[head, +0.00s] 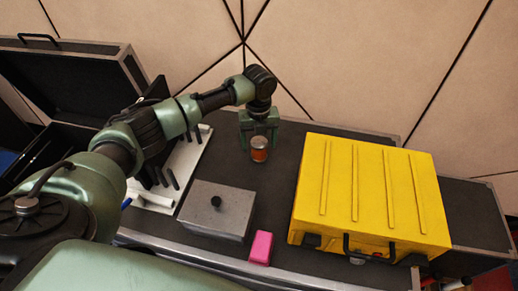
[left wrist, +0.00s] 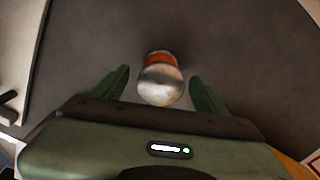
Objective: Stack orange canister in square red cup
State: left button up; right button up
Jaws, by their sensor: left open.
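The orange canister (head: 260,155) with a silvery lid stands on the dark table top. My left gripper (head: 259,141) reaches down at it from behind. In the left wrist view the canister (left wrist: 160,82) lies between and slightly beyond the two open green fingers (left wrist: 159,78), with a gap on each side. A small pink-red square block-like thing (head: 261,248), which may be the square red cup, stands near the table's front edge. Whether its top is hollow I cannot tell. My right gripper is not in view.
A large yellow case (head: 372,198) fills the right of the table. A grey metal box with a black knob (head: 217,209) stands left of the pink-red thing. A white rack with black pegs (head: 158,196) and an open black case (head: 70,78) are at left.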

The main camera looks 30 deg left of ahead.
pick_arm(q)
jog(key=c, duration=1.3)
grip_shut()
jog(key=shift+r, duration=0.1)
